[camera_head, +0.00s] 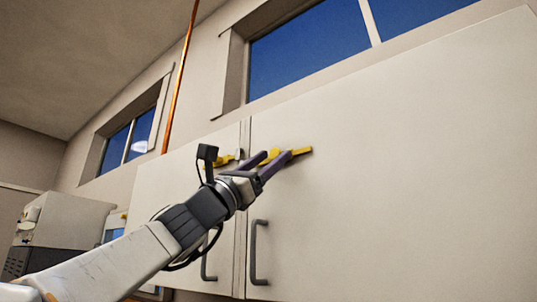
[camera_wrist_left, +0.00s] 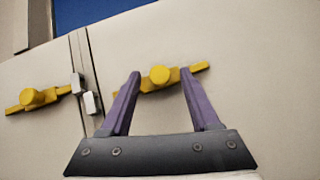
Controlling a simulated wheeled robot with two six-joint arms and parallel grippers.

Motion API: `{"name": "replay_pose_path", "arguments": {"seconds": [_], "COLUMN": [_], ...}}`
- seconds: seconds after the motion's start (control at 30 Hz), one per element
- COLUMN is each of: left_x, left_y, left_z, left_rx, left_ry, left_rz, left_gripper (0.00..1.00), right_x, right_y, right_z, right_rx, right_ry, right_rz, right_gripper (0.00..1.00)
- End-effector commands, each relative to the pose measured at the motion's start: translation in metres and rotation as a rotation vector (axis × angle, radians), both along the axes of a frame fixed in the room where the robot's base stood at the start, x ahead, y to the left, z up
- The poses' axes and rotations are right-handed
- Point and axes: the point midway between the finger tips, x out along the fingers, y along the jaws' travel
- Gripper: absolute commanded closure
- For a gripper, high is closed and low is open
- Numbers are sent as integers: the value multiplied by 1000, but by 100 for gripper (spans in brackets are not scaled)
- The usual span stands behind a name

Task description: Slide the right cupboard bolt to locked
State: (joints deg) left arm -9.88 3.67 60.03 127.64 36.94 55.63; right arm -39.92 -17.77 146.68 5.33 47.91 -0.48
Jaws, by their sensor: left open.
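The right cupboard bolt (camera_head: 301,151) is a yellow bar on the right white door. In the left wrist view its round yellow knob (camera_wrist_left: 159,76) stands between the fingertips of my left gripper (camera_wrist_left: 160,73). The gripper is open, its purple fingers on either side of the knob; I cannot tell whether they touch it. The left finger hides part of the bar. A pale catch (camera_wrist_left: 91,103) sits by the door gap, left of this bolt. In the head view my left gripper (camera_head: 277,155) covers part of the bolt. My right gripper is not in view.
The left cupboard bolt (camera_wrist_left: 38,98), also yellow, lies left of the gap, with another pale catch (camera_wrist_left: 77,83) at its right end. Grey door handles (camera_head: 254,252) stick out below. The right door (camera_head: 420,180) is otherwise bare.

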Motion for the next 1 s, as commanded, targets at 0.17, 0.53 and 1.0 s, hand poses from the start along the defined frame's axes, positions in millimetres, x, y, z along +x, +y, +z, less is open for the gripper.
{"name": "replay_pose_path", "arguments": {"seconds": [0.17, 0.53, 1.0], "left_x": [0, 0, 0], "left_y": [0, 1, 1], "left_z": [0, 0, 0], "left_rx": [-1, -1, -1], "left_ry": [0, 0, 0], "left_rz": [1, 1, 1], "left_gripper": [41, 100, 100], "right_x": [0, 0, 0], "right_y": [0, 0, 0], "right_z": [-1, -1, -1], "right_rx": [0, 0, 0], "right_ry": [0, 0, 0], "right_rz": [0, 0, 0], "right_gripper": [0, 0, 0]}}
